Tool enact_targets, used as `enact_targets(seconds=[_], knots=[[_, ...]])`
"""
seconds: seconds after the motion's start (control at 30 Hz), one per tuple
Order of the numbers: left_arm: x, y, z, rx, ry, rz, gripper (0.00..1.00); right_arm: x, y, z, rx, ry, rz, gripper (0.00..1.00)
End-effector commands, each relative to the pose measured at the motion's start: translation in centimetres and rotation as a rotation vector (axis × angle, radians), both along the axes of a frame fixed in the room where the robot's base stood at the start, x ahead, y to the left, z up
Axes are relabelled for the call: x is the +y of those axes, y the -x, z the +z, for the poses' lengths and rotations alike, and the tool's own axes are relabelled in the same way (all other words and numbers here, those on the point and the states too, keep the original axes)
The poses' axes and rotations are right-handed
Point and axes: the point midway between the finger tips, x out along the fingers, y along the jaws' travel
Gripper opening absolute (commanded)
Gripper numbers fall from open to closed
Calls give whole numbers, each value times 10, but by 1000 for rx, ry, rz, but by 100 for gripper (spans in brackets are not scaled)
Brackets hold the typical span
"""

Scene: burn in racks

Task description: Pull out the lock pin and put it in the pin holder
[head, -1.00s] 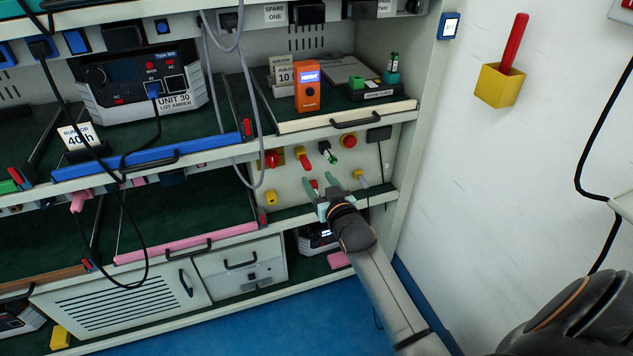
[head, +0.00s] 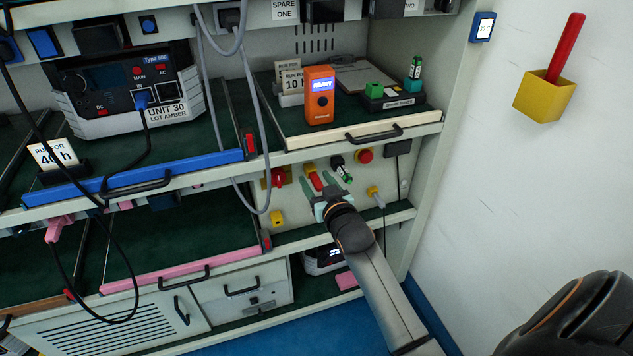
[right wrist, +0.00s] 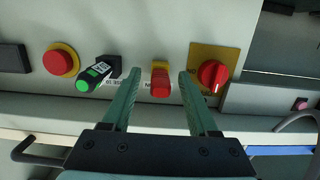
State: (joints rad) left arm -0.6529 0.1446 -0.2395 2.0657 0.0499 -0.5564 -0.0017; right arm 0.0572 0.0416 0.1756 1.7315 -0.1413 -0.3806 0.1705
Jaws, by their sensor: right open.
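The lock pin looks to be the red grip in a yellow mount (head: 315,181) on the pale panel below the upper shelf. In the right wrist view the red grip (right wrist: 161,82) shows between my fingers, with a gap on both sides. My right gripper (head: 323,184) is open and empty, its green fingers pointing at the panel. The same gripper (right wrist: 158,88) also shows in the right wrist view. A yellow box (head: 543,98) on the right wall has a red rod standing in it; I cannot tell if it is the pin holder. My left gripper is out of view.
Close to the red grip are a red rotary switch (right wrist: 212,75) on a yellow plate, a black and green plug (right wrist: 93,76) and a red push button (right wrist: 62,62). A drawer handle (head: 375,133) juts out above. A grey cable (head: 218,130) hangs to the left.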

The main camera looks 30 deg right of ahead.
Motion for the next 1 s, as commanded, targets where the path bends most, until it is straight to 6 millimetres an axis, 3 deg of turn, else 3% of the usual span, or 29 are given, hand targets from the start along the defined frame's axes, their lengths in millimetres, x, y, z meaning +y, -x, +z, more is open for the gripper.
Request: enact_targets(seconds=[0.23,0.77,1.0], knots=[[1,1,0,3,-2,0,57,0,0,0,0,0,0,59],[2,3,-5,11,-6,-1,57,0,0,0,-1,0,0,0],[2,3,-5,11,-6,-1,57,0,0,0,-1,0,0,0]])
